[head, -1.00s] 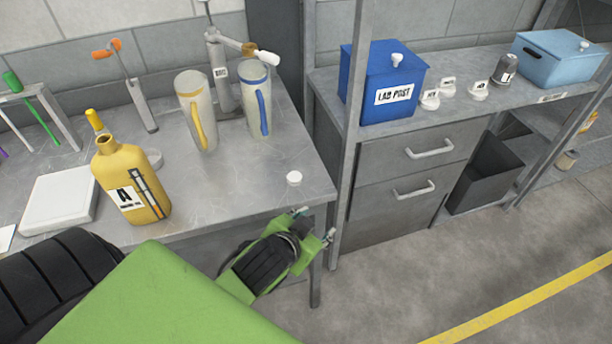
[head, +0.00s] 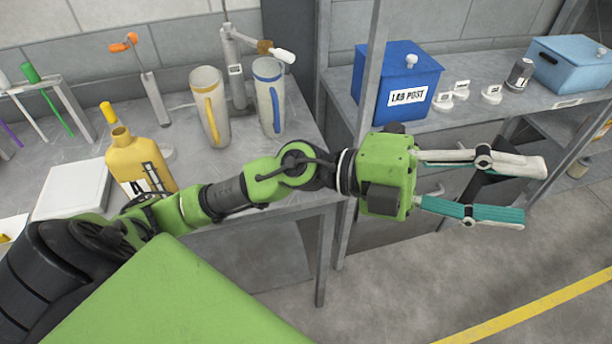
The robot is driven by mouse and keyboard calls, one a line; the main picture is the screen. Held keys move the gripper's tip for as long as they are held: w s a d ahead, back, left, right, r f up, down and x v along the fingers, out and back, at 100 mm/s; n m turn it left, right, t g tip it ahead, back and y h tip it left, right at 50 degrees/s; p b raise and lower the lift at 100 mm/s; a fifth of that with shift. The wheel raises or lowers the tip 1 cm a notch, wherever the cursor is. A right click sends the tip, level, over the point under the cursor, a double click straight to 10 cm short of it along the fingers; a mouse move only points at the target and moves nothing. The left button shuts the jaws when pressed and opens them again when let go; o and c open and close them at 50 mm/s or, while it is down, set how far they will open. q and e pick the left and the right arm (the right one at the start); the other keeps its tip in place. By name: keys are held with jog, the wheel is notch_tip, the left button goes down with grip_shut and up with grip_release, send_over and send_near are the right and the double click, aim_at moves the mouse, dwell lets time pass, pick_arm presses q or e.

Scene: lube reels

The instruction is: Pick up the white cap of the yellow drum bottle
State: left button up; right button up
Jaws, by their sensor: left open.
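The yellow drum bottle (head: 138,160) stands upright and uncapped on the grey bench at left, marked with a black A label. The small white cap seen earlier near the bench's right front corner does not show now; my left arm crosses that spot. My left gripper (head: 530,192) is open and empty, its two long fingers pointing right. It is in the air beyond the bench's right end, in front of the shelf unit, well away from the bottle. My right gripper is not in view.
Two tall mugs, with a yellow handle (head: 211,105) and a blue handle (head: 270,98), stand behind my arm. A white scale (head: 70,190) lies left of the bottle. A blue LAB POST box (head: 395,85) and white labelled pieces (head: 491,94) stand on the shelf.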

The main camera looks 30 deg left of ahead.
pick_arm(q)
jog(key=a+f+m+g+y, duration=0.1)
jog(key=a+f+m+y, duration=0.15)
jog(key=f+y, duration=0.35)
jog(key=a+f+m+g+y, duration=0.15)
jog(key=a+f+y, duration=0.25)
jog(key=f, duration=0.4)
jog(key=w+a+f+n+t+y, duration=0.1)
jog(key=w+a+n+y, duration=0.4)
jog(key=a, duration=0.9)
jog(key=w+a+f+t+y, duration=0.2)
jog(key=a+y, duration=0.5)
jog(key=a, duration=0.6)
jog(key=shift+g, duration=0.25)
jog(key=p+x, duration=0.1)
jog(key=x, duration=0.6)
jog(key=shift+w+f+p, duration=0.2)
jog(key=shift+w+p, duration=0.05)
jog(key=shift+p, duration=0.05)
jog(key=p+x, duration=0.2)
jog(key=x, duration=0.3)
jog(key=shift+s+a, duration=0.1)
jog(key=shift+f, duration=0.2)
jog(key=c, duration=0.8)
